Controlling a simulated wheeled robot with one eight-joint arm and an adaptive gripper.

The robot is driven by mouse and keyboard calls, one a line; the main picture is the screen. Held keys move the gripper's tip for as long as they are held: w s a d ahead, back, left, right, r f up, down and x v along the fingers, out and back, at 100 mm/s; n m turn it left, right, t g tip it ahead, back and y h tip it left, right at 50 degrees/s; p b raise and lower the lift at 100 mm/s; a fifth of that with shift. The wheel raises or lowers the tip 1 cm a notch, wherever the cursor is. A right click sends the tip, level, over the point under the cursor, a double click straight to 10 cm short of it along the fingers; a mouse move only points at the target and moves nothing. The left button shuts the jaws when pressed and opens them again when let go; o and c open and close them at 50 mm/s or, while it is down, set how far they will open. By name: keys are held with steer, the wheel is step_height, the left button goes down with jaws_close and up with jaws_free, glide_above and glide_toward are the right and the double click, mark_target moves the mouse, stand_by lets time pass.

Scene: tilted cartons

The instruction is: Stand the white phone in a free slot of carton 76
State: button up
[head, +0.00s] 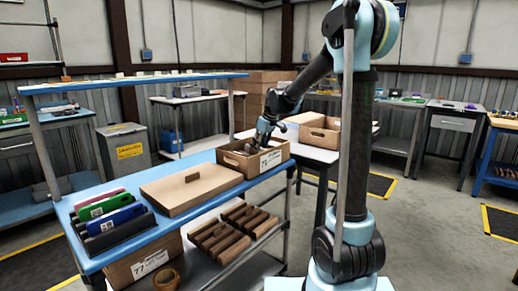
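An open brown carton (232,171) with a white label stands at the right end of the blue bench. Its number is too small to read with certainty. My gripper (261,145) is dark and points down into this carton. Its fingertips are partly hidden, so I cannot tell whether it is open or shut or holds something. A small pale shape shows beside the gripper, but I cannot make out whether it is a phone. No white phone is clearly visible. The slots inside the carton are mostly hidden by its walls and my gripper.
Several coloured phone-like items (112,222) stand in a row at the bench's left end. A carton marked 77 (146,262) and brown slotted inserts (226,236) sit below. Another open carton (322,135) stands behind.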

steer(key=shift+r, duration=0.1)
steer(key=v, duration=1.1)
steer(key=shift+r, duration=0.35)
steer(key=shift+s+d, duration=0.1)
step_height(320, 180, up, 7)
stand_by(0.4)
